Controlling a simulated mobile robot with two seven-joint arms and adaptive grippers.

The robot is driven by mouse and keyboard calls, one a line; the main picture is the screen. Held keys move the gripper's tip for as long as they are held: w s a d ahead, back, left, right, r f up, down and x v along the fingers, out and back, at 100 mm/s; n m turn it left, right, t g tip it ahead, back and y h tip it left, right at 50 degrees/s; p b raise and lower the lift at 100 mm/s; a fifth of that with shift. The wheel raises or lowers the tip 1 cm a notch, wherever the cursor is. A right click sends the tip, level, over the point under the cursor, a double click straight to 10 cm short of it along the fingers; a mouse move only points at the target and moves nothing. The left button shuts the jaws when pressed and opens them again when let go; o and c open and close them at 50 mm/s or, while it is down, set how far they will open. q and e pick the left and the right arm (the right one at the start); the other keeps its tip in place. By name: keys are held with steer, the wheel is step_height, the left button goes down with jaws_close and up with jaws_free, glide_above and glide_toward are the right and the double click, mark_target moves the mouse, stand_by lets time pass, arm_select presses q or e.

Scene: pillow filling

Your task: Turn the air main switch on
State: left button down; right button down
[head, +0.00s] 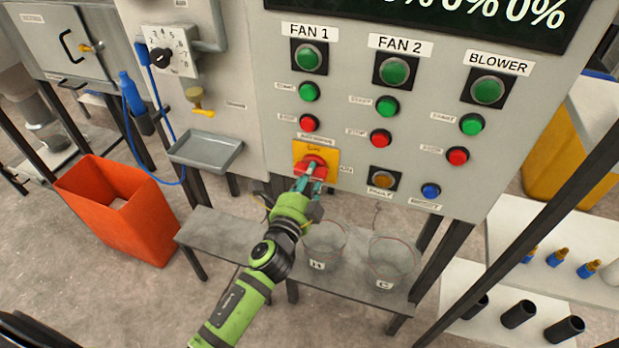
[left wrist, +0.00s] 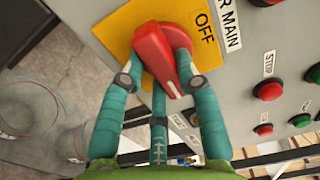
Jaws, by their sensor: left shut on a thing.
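The air main switch is a red rotary knob (left wrist: 158,60) on a yellow plate (left wrist: 122,22), low on the grey control panel. In the left wrist view the word OFF shows on the plate beside the knob. The knob also shows in the head view (head: 316,166), partly hidden by my fingers. My left gripper (head: 308,187) reaches up to the panel from below. In the left wrist view its teal fingers (left wrist: 159,80) are closed around the red knob's handle. My right gripper is not in view.
Green and red buttons for FAN 1, FAN 2 and BLOWER (head: 487,91) fill the panel above and to the right. An amber button (head: 383,179) and a blue button (head: 430,191) sit right of the switch. Clear containers (head: 393,262) stand on a grey bench (head: 225,230) below.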

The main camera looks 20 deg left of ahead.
arm_select(q)
steer(key=c, duration=0.9)
jaws_free()
steer(key=s, duration=1.2)
steer(key=shift+a, duration=0.2)
